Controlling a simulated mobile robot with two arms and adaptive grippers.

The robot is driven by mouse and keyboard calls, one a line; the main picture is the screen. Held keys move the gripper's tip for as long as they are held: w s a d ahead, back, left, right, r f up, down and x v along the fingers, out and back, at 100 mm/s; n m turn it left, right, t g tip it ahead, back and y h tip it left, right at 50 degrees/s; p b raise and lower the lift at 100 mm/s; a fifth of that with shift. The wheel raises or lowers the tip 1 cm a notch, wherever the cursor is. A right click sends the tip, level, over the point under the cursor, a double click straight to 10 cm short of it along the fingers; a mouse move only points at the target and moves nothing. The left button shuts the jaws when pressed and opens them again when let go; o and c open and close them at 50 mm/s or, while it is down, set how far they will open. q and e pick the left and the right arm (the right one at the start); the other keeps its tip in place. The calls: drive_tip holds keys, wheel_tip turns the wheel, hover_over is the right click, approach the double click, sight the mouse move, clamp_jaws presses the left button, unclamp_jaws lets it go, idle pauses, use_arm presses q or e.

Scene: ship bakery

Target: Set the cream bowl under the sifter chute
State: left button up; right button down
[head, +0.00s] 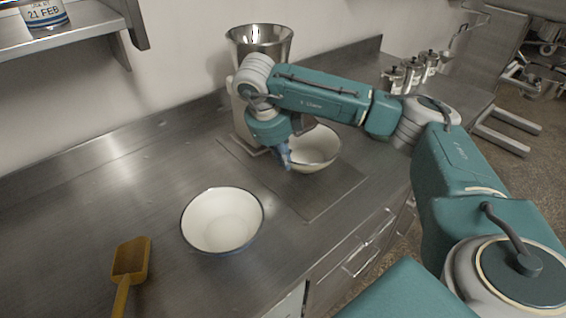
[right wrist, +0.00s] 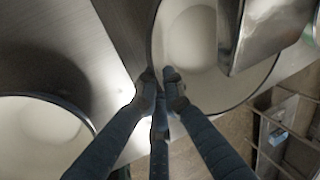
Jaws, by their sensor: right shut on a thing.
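The cream bowl (head: 318,152) is upright at the sifter's base, partly behind my right arm. The sifter has a metal hopper (head: 262,42) and a pale body (head: 240,115). My right gripper (head: 287,158) is shut on the bowl's near-left rim. In the right wrist view, the fingertips (right wrist: 162,76) pinch the rim of the cream bowl (right wrist: 188,40), and the metal chute (right wrist: 262,35) overhangs part of its opening. I cannot tell whether the bowl touches the surface. My left gripper is not in view.
A white bowl with a blue rim (head: 222,222) stands on the steel counter (head: 90,205), left of the gripper. A yellow scoop (head: 130,262) lies farther left. Several lidded canisters (head: 410,70) stand at the back right. A shelf (head: 65,35) overhangs the upper left.

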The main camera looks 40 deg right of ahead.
drive_tip(key=shift+w, duration=0.3)
drive_tip(key=shift+f+p, duration=0.3)
drive_tip(key=shift+p, duration=0.05)
wheel_tip(320, 180, down, 2)
drive_tip(key=shift+f+p, duration=0.1)
drive_tip(key=shift+p, duration=0.4)
drive_tip(key=shift+f, duration=0.3)
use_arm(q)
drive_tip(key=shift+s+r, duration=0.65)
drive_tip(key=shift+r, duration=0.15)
use_arm(e)
drive_tip(key=c, duration=2.3)
unclamp_jaws()
drive_tip(key=shift+f, duration=0.2)
drive_tip(key=o, duration=0.4)
drive_tip(key=shift+s, duration=0.1)
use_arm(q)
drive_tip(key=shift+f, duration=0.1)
